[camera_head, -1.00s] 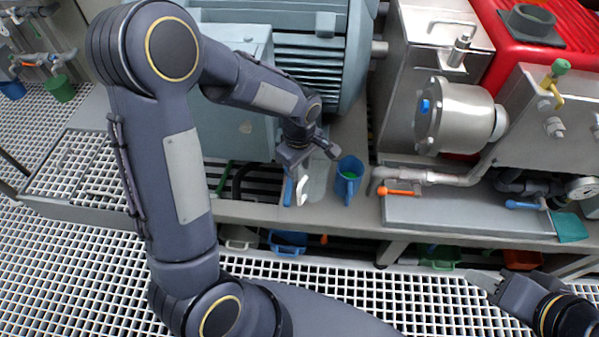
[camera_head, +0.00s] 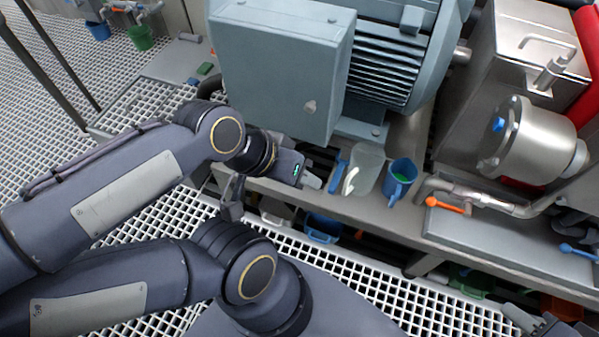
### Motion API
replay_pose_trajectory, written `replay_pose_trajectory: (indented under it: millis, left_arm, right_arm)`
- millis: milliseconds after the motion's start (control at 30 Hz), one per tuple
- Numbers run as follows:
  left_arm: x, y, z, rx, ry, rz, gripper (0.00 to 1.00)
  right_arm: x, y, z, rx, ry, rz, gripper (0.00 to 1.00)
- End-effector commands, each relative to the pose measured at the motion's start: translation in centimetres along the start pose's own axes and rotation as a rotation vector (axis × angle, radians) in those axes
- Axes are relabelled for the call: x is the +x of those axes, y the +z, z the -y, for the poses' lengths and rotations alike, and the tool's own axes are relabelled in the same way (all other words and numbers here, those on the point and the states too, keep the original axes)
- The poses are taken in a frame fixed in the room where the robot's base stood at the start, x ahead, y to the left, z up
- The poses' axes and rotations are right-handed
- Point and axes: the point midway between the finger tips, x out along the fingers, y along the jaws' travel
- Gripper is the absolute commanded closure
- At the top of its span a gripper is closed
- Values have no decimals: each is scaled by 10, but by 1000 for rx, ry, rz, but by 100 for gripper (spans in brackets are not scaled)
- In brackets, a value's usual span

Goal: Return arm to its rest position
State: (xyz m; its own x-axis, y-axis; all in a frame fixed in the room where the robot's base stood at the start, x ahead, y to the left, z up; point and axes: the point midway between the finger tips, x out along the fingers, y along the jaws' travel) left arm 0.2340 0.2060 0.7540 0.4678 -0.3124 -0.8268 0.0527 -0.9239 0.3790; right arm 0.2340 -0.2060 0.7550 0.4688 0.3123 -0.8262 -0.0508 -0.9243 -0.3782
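My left arm (camera_head: 120,200) is folded across the left of the head view. Its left gripper (camera_head: 309,180) is over the front edge of the bench, just left of a clear jug (camera_head: 364,168) with a white handle and apart from it. I see no object in it, but its finger gap is hidden. My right gripper (camera_head: 522,318) shows only in part at the bottom right corner; its opening cannot be made out.
A blue jug (camera_head: 401,181) stands beside the clear jug on the bench. Behind are a grey-blue motor housing (camera_head: 280,70) and a steel vessel (camera_head: 530,140). Blue bins (camera_head: 322,228) sit below the bench. White grating (camera_head: 180,215) covers the floor.

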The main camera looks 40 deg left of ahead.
Motion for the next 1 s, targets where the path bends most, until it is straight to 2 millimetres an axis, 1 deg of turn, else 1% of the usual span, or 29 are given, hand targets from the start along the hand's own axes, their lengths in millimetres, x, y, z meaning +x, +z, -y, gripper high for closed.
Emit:
replay_pose_trajectory:
  millis: [300,367,467,567,667,800,900,1000]
  left_arm:
    - [-2,-1,-1,3,0,-1,66]
    - [-7,-4,-3,3,0,-1,66]
    - [-22,-11,-10,3,0,-1,66]
    - [-47,-24,-22,3,0,-1,66]
    - [-80,-40,-36,2,0,-1,66]
    - [-131,-66,-60,2,0,-1,66]
    - [-164,-83,-75,2,0,-1,66]
    - [-188,-95,-86,2,0,-2,66]
  right_arm:
    - [-2,-1,1,0,0,0,64]
    - [-7,-3,3,0,0,0,64]
    - [-22,-11,10,0,0,0,64]
    - [-47,-24,22,0,0,0,64]
    - [-80,-40,36,0,0,0,64]
    - [-131,-66,60,0,0,0,64]
    - [-164,-83,75,0,0,-1,64]
    - [-188,-95,86,0,0,-1,64]
